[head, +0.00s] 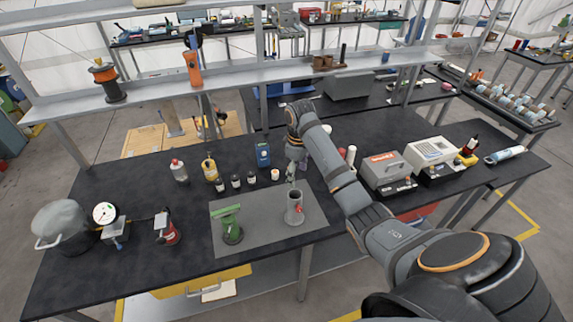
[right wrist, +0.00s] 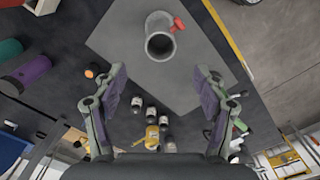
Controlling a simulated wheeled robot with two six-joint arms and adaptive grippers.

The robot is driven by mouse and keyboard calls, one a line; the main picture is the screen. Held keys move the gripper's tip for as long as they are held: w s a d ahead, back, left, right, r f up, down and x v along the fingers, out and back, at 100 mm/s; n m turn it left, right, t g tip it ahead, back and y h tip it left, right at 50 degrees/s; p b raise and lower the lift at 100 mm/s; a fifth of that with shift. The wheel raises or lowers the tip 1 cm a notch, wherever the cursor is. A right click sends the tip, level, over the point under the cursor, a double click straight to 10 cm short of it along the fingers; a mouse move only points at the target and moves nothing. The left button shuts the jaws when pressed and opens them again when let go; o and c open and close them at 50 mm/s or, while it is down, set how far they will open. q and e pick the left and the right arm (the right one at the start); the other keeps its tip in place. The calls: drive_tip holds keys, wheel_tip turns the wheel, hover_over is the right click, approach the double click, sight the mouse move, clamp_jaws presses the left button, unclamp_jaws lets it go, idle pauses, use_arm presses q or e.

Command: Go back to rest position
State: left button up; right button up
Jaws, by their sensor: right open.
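My right gripper (head: 290,178) hangs above the black table, over the back of the grey mat (head: 262,240). In the right wrist view its two fingers (right wrist: 161,92) are spread apart with nothing between them. A grey hollow cylinder (head: 294,212) with a red part on its side stands upright on the mat, just below and in front of the gripper. It also shows in the right wrist view (right wrist: 160,46), beyond the fingertips and apart from them. A green object (head: 231,228) stands on the mat's left side. My left gripper is not in view.
Several small bottles (head: 236,181), a yellow bottle (head: 210,168) and a blue container (head: 263,154) stand behind the mat. A grey pot (head: 62,222) is at far left. A shelf (head: 240,84) runs above the table's back.

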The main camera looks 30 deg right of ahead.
drive_tip(key=s+a+f+m+t, duration=0.1)
drive_tip(key=s+a+f, duration=0.6)
drive_tip(key=s+f, duration=0.1)
drive_tip(key=s+a+r+m+t, duration=0.1)
drive_tip(key=s+a+m, duration=0.15)
drive_tip(key=s, duration=0.45)
drive_tip(key=s+a+m+t, duration=0.15)
drive_tip(key=s+a, duration=0.25)
drive_tip(key=s, duration=0.4)
drive_tip(key=s+d+f+b, duration=0.1)
drive_tip(key=f+b, duration=0.2)
drive_tip(key=f, duration=0.9)
drive_tip(key=s+d+f+g+h+b, duration=0.1)
drive_tip(key=f+b, duration=0.1)
drive_tip(key=f, duration=1)
drive_tip(key=s+d+f+b, duration=0.1)
drive_tip(key=f+b, duration=0.2)
drive_tip(key=f, duration=1)
use_arm(q)
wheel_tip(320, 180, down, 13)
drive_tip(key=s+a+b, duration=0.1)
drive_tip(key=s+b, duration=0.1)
drive_tip(key=b, duration=0.3)
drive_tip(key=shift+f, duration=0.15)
use_arm(e)
drive_tip(key=s+d+f+g, duration=0.1)
drive_tip(key=s+f, duration=1.6)
drive_tip(key=f, duration=0.1)
drive_tip(key=shift+s+f, duration=0.2)
drive_tip(key=shift+f, duration=0.2)
